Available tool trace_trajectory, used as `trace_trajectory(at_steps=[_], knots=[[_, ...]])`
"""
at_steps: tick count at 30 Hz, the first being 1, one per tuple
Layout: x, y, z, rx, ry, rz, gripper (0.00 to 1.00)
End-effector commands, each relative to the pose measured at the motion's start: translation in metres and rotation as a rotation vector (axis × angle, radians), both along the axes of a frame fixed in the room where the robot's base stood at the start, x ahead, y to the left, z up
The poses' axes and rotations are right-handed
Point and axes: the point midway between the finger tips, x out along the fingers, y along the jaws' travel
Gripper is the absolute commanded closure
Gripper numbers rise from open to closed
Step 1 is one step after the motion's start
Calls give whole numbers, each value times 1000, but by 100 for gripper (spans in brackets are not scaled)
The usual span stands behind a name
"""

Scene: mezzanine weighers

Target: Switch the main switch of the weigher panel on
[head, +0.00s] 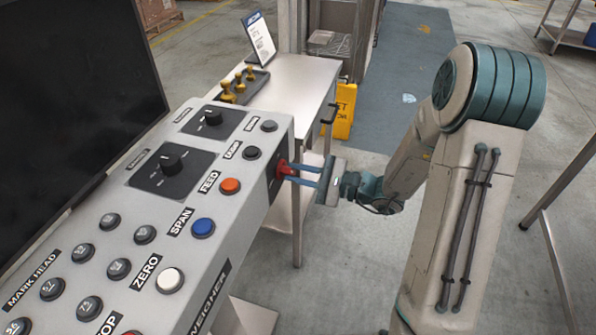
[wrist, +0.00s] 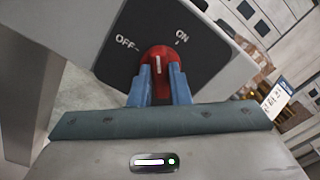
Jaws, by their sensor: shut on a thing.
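The weigher panel (head: 150,240) is a grey sloped console with labelled buttons and knobs. Its main switch (head: 284,170) is a red rotary handle on a black plate on the panel's right end face. In the wrist view the red switch (wrist: 159,58) shows OFF to its left and ON at upper right on the plate (wrist: 115,55). The white line on the handle points nearly straight up, between the two labels, nearer ON. My gripper (head: 292,174) has its two blue fingers shut on the red handle, one on each side; they also show in the wrist view (wrist: 160,80).
A dark screen (head: 75,100) stands behind the panel at left. A steel table (head: 300,75) with yellow weights (head: 240,85) and a tilted sign (head: 259,38) stands beyond it. Open floor lies right of the panel.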

Motion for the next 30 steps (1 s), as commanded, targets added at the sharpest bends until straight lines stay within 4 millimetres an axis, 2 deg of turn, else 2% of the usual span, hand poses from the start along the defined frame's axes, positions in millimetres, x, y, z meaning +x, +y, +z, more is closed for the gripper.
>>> trace_trajectory(at_steps=[18, 30], knots=[[2, -1, 5, 168, 460, -1, 100], [3, -2, 3, 234, 643, -2, 100]])
